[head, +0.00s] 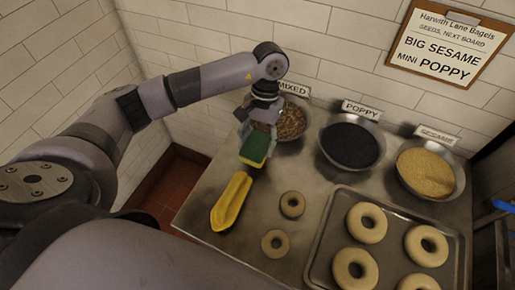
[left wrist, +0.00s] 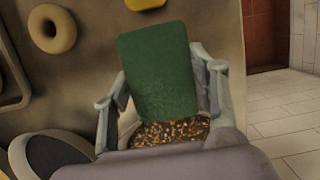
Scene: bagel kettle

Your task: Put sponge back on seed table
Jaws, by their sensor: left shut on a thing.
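A sponge (head: 255,149) with a dark green face and a yellow layer is in my left gripper (head: 262,124) in the head view. The left gripper is shut on it, beside the mixed seed bowl at the back left of the steel seed table (head: 305,167). In the left wrist view the sponge's green face (left wrist: 158,72) shows between the two fingers of the left gripper (left wrist: 160,98). The sponge hangs fingers-down over the table's left part; whether it touches the top I cannot tell. My right gripper is in neither view.
Bowls of mixed seeds (head: 291,122), poppy (head: 349,146) and sesame (head: 427,172) line the back. Two small bagels (head: 292,204) (head: 275,243) and a tray (head: 323,240) of large bagels lie in front.

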